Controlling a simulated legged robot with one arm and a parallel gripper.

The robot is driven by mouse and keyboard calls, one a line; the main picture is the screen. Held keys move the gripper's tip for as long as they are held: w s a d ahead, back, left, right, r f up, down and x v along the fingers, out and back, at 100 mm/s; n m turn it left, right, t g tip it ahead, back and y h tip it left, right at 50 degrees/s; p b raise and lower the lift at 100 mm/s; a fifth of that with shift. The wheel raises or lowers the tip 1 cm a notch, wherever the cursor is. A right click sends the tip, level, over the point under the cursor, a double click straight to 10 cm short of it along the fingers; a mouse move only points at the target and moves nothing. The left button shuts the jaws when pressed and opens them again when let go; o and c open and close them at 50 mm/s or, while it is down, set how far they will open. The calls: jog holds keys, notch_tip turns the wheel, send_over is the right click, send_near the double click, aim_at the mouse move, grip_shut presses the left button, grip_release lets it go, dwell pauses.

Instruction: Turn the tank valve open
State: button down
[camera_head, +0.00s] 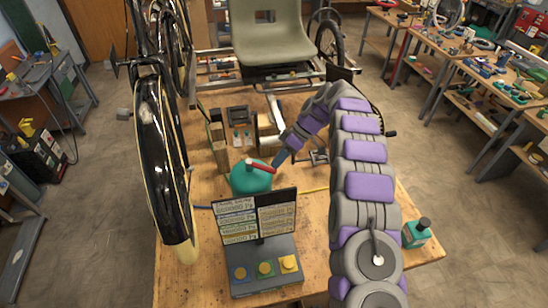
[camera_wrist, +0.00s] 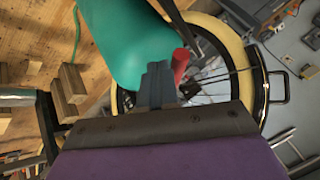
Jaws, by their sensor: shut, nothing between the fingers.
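The teal tank (camera_head: 250,179) stands on the wooden workbench, behind the sign and button box. Its red valve handle (camera_head: 261,166) lies across the top. In the wrist view the tank (camera_wrist: 125,40) fills the upper middle, and the red handle (camera_wrist: 181,62) shows just right of my fingers. My gripper (camera_head: 277,163) reaches down from the right, close to the handle's right end. Its fingers (camera_wrist: 158,70) are together with nothing between them. I cannot tell whether they touch the handle. The lower part of the tank is hidden by the sign in the head view.
A large wheel (camera_head: 163,165) stands left of the tank. Wooden blocks (camera_head: 218,147) and the trike frame with its seat (camera_head: 268,30) are behind.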

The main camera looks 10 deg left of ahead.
aim_at(270, 172)
jog(key=s+m+b, duration=0.1)
jog(key=b, duration=0.1)
jog(key=s+m+t+y+b, duration=0.1)
jog(key=b, duration=0.1)
jog(key=s+m+t+b, duration=0.1)
jog(key=m+b, duration=0.1)
jog(key=shift+a+f, duration=0.25)
jog(key=s+m+t+b, duration=0.1)
jog(key=s+a+m+t+b, duration=0.1)
jog(key=b, duration=0.1)
jog(key=shift+m+y, duration=0.3)
jog(key=shift+y, duration=0.1)
jog(key=s+m+t+b, duration=0.1)
jog(key=s+a+m+t+b, duration=0.1)
jog(key=m, duration=0.1)
jog(key=shift+s, duration=0.1)
dwell(0.7)
jog(key=shift+s+a+b, duration=0.2)
jog(key=shift+a+b, duration=0.05)
jog(key=shift+b, duration=0.05)
dwell(0.5)
